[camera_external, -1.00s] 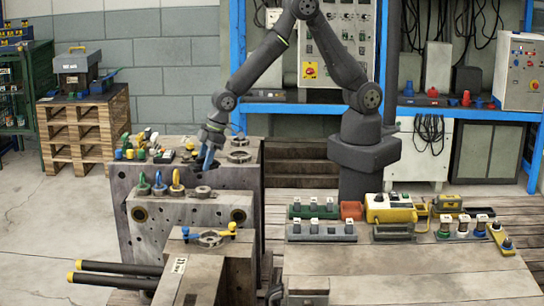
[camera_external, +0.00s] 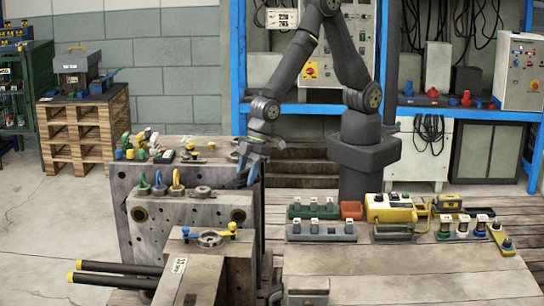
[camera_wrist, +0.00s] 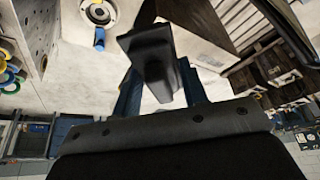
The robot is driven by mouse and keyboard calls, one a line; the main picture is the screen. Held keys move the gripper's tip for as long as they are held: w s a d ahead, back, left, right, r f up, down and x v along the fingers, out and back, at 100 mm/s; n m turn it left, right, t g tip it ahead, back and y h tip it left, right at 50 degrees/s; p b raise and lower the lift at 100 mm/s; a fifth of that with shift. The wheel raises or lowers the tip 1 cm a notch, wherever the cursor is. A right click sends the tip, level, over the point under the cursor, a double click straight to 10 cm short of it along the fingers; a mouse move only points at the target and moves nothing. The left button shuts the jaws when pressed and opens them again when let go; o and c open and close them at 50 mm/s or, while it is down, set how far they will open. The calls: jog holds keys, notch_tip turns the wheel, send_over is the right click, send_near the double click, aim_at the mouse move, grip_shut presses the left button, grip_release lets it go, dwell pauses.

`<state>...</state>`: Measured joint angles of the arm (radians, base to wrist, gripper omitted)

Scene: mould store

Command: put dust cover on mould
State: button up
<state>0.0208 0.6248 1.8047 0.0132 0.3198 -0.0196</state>
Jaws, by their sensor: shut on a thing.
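My gripper (camera_external: 247,172) is over the right edge of the large steel mould block (camera_external: 228,180) in the external view. In the wrist view, my gripper's blue fingers (camera_wrist: 162,82) are shut on a dark grey piece (camera_wrist: 150,48), which looks like the dust cover. The fingers hide part of it, and it is hard to make out in the external view. Closer to the camera stand a mould block with lifting rings (camera_external: 190,214) and a block with a round ring (camera_external: 208,239) on top, flanked by blue and yellow fittings. I cannot tell which block is the mould meant.
Small coloured parts (camera_external: 150,148) crowd the back block's left top. The wooden bench (camera_external: 410,270) at the right carries a grey rack (camera_external: 320,231), a green rack (camera_external: 313,211) and a yellow case (camera_external: 388,208). Its front stretch is largely bare. Two dark rods (camera_external: 115,275) stick out at front left.

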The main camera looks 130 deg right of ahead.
jog(key=s+d+m+h, duration=0.15)
jog(key=s+d, duration=0.25)
jog(key=d, duration=1.1)
jog(key=s+d+m, duration=0.3)
jog(key=s+d, duration=0.1)
jog(key=d, duration=1)
jog(key=s+d+m+g+h, duration=0.15)
jog(key=s+d+m, duration=0.25)
jog(key=s+d, duration=1.95)
send_over(204, 155)
jog(key=s+a, duration=0.1)
notch_tip(204, 155, down, 7)
jog(key=shift+r, duration=0.2)
jog(key=shift+f, duration=2.05)
jog(key=shift+f, duration=0.15)
